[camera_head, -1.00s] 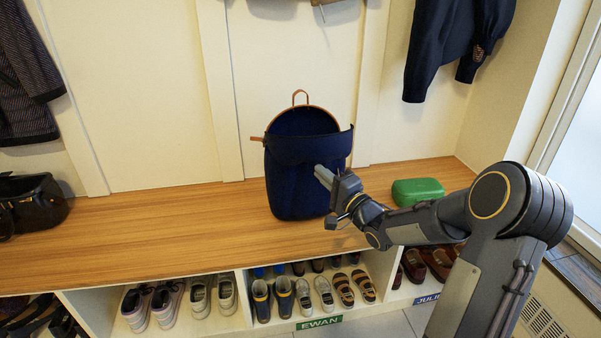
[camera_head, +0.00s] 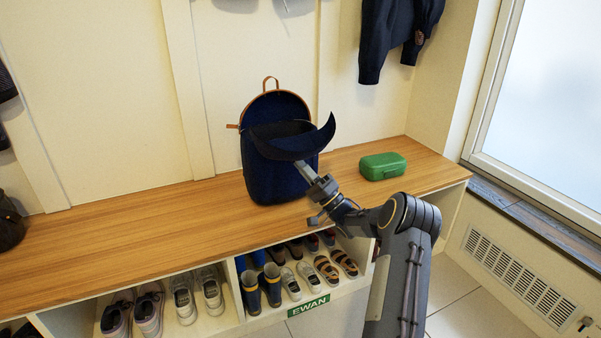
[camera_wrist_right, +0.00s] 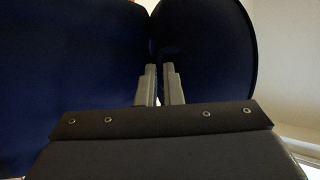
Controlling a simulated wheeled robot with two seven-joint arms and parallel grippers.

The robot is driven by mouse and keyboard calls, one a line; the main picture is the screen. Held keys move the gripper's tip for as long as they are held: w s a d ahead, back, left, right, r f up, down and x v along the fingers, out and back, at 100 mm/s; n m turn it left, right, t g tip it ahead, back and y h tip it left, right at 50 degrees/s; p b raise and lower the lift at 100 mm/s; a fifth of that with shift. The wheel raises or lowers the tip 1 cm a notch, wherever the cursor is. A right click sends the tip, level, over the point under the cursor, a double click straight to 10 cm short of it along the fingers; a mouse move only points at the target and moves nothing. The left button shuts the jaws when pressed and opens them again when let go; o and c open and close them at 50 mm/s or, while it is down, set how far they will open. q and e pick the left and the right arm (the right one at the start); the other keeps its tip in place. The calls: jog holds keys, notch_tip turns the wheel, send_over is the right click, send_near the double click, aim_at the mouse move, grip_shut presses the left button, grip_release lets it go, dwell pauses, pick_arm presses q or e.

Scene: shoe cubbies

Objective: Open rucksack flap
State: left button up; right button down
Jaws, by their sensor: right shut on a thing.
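The navy rucksack (camera_head: 270,178) stands upright on the wooden bench with its tan loop at the top. Its flap (camera_head: 292,147) is bowed forward in a crescent away from the back panel, with a dark gap behind it. My right gripper (camera_head: 302,166) is at the flap's front edge on the right side and is shut on it. In the right wrist view the two fingers (camera_wrist_right: 160,88) are close together against dark blue cloth (camera_wrist_right: 75,60); the exact pinch is hidden in shadow. My left gripper is not in view.
Cubbies with several pairs of shoes are below, one labelled EWAN (camera_head: 309,306). A dark jacket (camera_head: 398,35) hangs above right.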

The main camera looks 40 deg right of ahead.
jog(key=shift+w+n+y, duration=0.25)
jog(key=shift+n+y, duration=0.25)
jog(key=c, duration=1.6)
grip_release()
jog(key=shift+d+f, duration=0.1)
jog(key=shift+o, duration=0.2)
jog(key=p+v, duration=0.2)
jog(key=v, duration=0.6)
jog(key=shift+w+f, duration=0.1)
jog(key=shift+w, duration=0.05)
jog(key=shift+c, duration=0.4)
